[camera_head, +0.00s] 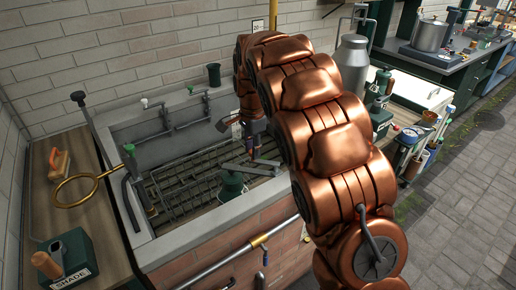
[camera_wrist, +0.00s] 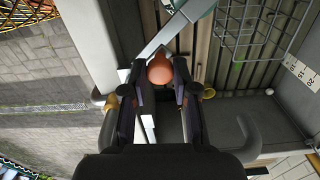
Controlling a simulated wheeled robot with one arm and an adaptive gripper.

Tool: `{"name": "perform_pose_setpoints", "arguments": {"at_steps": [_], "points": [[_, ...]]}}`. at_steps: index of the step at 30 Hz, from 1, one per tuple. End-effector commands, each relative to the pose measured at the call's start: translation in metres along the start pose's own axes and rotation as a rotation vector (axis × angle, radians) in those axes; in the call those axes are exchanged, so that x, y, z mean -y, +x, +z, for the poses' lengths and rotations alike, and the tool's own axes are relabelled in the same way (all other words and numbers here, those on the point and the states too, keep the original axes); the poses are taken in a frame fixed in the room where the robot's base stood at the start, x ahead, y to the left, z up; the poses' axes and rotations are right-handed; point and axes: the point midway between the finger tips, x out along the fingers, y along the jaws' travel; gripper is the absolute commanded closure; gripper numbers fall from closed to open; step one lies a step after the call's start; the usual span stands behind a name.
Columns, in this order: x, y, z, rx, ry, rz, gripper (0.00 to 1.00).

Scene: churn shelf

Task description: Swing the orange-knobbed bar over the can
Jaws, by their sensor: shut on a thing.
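My gripper (camera_wrist: 160,85) is shut on the orange knob (camera_wrist: 160,66), which shows between its two fingers in the wrist view. A flat light-grey bar (camera_wrist: 179,28) runs beside the knob toward the top of that view. In the head view my gripper (camera_head: 249,146) is low over the sink, and the knob cannot be made out clearly. The pale bar (camera_head: 262,167) shows just below the gripper. A dark green can (camera_head: 232,184) stands upright on the sink rack, left of and nearer than the bar. Whether the bar overlaps the can is unclear.
The stone sink (camera_head: 158,246) has a wire rack (camera_head: 185,190) in it. A brass ring (camera_head: 77,190) and a green box marked SHADE (camera_head: 72,262) are on the left counter. A metal churn (camera_head: 352,62) stands behind my arm. A wire basket (camera_wrist: 252,28) is at upper right in the wrist view.

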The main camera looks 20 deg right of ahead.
Motion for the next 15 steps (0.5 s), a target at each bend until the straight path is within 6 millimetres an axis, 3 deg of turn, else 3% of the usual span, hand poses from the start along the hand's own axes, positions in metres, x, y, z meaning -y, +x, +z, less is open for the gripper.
{"name": "perform_pose_setpoints", "arguments": {"at_steps": [7, 8, 15], "points": [[0.0005, -0.0003, -0.0015, 0.001, 0.004, -0.004, 1.0], [0.0005, -0.0004, -0.0016, 0.001, 0.004, -0.004, 0.69], [0.0002, -0.0003, -0.0015, 0.001, 0.003, -0.003, 0.47]]}}
